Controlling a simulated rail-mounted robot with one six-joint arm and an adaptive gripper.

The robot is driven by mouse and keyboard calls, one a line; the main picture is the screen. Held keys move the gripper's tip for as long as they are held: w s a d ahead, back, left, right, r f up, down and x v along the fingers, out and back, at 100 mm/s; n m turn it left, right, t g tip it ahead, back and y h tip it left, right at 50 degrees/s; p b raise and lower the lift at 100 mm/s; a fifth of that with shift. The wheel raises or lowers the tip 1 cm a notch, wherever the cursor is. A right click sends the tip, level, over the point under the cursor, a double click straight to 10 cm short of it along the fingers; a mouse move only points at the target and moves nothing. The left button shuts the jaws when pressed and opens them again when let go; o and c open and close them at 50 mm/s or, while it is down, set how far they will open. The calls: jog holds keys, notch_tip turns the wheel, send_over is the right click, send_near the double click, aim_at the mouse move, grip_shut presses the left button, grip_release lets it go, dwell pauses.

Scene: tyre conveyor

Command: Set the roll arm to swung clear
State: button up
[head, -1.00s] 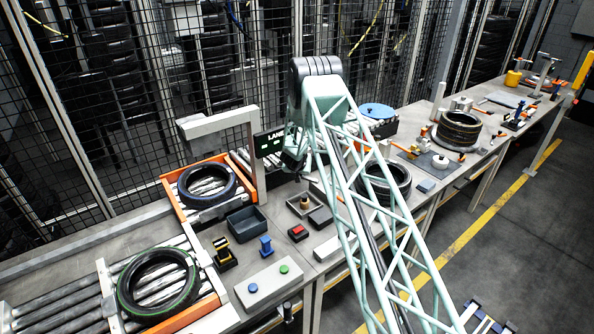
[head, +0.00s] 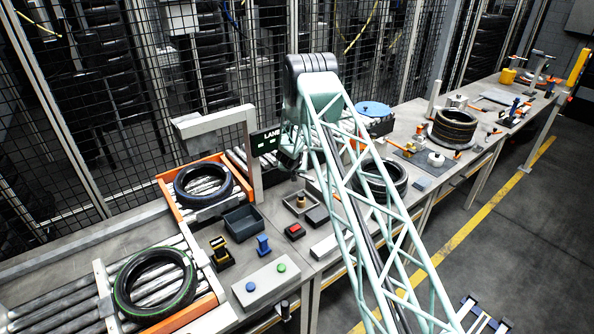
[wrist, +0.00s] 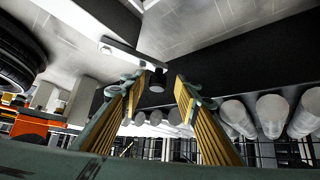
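In the wrist view a pale bar (wrist: 122,52) ends in a dark round knob (wrist: 157,84). It may be the roll arm, but I cannot tell its setting. My gripper (wrist: 161,92) is open, its two ribbed fingers apart on either side of the knob's line; I cannot tell whether either touches it. In the head view my gripper is mostly hidden behind my arm, low beside the lane sign (head: 267,142). The roll arm cannot be made out there.
A tyre lies on the rollers at the front left (head: 155,284), another in an orange-edged bay (head: 203,184), a third right of my arm (head: 394,178). A grey bin (head: 244,223), a button box (head: 265,284) and a gantry post (head: 253,155) stand nearby. Rollers (wrist: 270,112) fill the wrist view's right.

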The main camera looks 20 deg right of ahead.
jog(key=v, duration=1.1)
jog(key=shift+a+r, duration=0.2)
jog(key=shift+r, duration=0.1)
jog(key=shift+s, duration=0.1)
dwell(0.6)
